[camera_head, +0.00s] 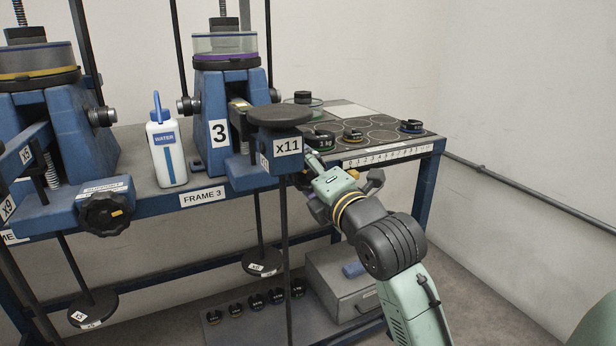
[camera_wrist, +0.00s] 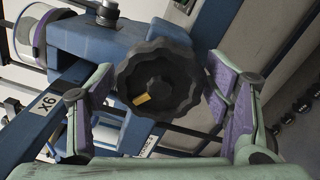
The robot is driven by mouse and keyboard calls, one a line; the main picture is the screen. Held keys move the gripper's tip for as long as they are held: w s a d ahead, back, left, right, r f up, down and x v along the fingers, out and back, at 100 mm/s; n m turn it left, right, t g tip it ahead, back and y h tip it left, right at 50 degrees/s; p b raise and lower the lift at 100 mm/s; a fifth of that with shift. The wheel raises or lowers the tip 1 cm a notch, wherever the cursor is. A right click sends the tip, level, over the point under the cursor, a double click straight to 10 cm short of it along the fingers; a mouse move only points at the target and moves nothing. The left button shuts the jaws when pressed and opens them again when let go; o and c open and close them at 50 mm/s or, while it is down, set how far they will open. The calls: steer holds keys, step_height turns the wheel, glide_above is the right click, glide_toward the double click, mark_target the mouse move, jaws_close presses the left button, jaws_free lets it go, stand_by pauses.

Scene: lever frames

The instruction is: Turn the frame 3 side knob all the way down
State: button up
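In the wrist view, a black scalloped knob (camera_wrist: 157,80) with a yellow mark on its face sits on a blue housing. The purple-banded cylinder beside it matches frame 3 (camera_head: 219,133) in the head view. My gripper (camera_wrist: 160,88) is open, with one finger on each side of the knob. The fingertips are close to its rim; I cannot tell whether they touch. In the head view, my gripper (camera_head: 313,160) is beside the x11 block (camera_head: 287,147) of frame 3, and this knob is hidden there.
A white water bottle (camera_head: 167,152) stands left of frame 3. Another frame with a black front knob (camera_head: 106,213) is further left. Black weights (camera_head: 352,135) lie on the table's right part. A hanging rod and weight (camera_head: 262,261) are below the table.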

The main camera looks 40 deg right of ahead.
steer(key=shift+s+f, duration=0.1)
steer(key=shift+s+a+b, duration=0.15)
steer(key=shift+s+b, duration=0.2)
steer(key=shift+b, duration=0.05)
steer(key=shift+b+v, duration=1.2)
steer(key=shift+v, duration=1.3)
